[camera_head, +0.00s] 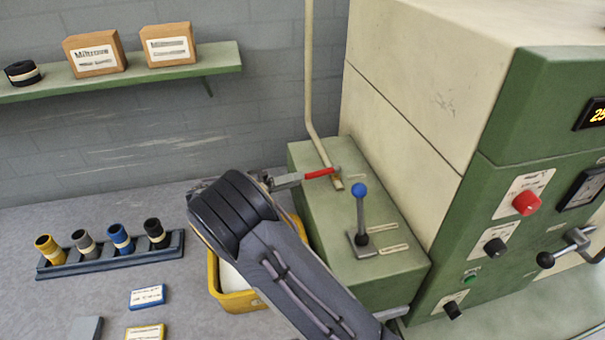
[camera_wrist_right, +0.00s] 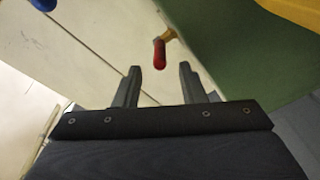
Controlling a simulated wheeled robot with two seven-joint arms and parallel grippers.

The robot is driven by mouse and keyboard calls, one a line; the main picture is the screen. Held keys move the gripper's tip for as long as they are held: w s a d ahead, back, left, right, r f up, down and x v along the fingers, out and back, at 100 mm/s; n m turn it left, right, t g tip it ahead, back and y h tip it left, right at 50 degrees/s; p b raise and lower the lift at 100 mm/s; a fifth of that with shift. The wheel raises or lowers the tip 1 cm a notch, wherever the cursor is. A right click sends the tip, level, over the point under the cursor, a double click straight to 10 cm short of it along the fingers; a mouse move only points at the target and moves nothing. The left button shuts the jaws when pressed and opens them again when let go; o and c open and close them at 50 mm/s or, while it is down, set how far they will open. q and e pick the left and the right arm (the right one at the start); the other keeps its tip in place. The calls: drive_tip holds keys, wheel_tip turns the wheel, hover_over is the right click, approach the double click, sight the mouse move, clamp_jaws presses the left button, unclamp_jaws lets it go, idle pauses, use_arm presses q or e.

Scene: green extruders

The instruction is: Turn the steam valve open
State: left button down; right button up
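The steam valve has a red lever handle (camera_head: 320,173) at the foot of a pale pipe (camera_head: 309,75) on top of the green box (camera_head: 380,270). My right gripper (camera_head: 292,180) is just left of the handle's free end in the head view, and its arm hides part of it. In the right wrist view the red handle (camera_wrist_right: 160,54) shows end-on between my right gripper's two fingertips (camera_wrist_right: 160,70). The fingers are apart with nothing held. Whether the handle's end is within their reach is hard to tell. My left gripper is not in view.
A blue-knobbed lever (camera_head: 361,205) stands on the box near the valve. The large cream and green machine (camera_head: 430,90) rises to the right. A yellow bin (camera_head: 236,300) sits partly under my arm. A rack (camera_head: 110,259) of several cylinders stands left; a shelf (camera_head: 215,58) hangs behind.

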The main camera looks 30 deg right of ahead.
sight(315, 175)
drive_tip(key=d, duration=0.1)
drive_tip(key=d+p, duration=0.1)
drive_tip(key=d, duration=0.3)
drive_tip(key=shift+s+d+r+p, duration=0.15)
drive_tip(key=shift+s+d+p, duration=0.05)
drive_tip(key=shift+s+p, duration=0.1)
drive_tip(key=shift+d, duration=0.45)
drive_tip(key=shift+c, duration=0.4)
clamp_jaws()
